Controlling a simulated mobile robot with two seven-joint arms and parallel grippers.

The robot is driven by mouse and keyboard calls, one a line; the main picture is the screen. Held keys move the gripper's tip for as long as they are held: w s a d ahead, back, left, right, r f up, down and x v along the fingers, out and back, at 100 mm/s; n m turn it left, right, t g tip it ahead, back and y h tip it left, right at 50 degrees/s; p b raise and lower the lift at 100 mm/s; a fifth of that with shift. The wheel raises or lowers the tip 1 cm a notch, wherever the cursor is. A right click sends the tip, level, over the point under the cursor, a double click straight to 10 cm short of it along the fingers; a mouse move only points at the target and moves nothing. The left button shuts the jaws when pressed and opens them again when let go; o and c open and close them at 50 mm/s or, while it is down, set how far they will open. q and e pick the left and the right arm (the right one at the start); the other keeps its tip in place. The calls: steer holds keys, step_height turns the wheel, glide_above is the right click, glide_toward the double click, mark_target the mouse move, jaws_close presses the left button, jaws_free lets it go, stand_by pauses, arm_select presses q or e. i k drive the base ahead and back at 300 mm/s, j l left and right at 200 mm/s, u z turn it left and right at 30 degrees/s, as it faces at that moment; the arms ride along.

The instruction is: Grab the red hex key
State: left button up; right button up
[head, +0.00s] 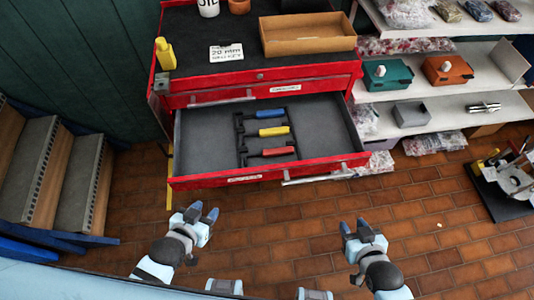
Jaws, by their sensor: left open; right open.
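The red hex key (272,153) lies in the open drawer (209,140) of a red tool cabinet, nearest the drawer's front. A yellow one (272,131) and a blue one (270,114) lie behind it in a row. Their dark left ends meet dark upright pieces at the left. My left gripper (203,215) is open and empty, in front of the drawer's left part and apart from it. My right gripper (357,227) is open and empty, in front of the drawer's right end. Neither touches a hex key.
Shelves with a green box (387,74) and an orange box (447,70) stand right. Steps (80,184) stand left. The brick floor before the drawer is clear.

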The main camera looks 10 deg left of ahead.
mark_target(278, 152)
steer(key=i+j+z, duration=0.25)
steer(key=j, duration=0.9)
steer(key=j+z, duration=0.25)
steer(key=j, duration=0.85)
steer(key=k, duration=0.05)
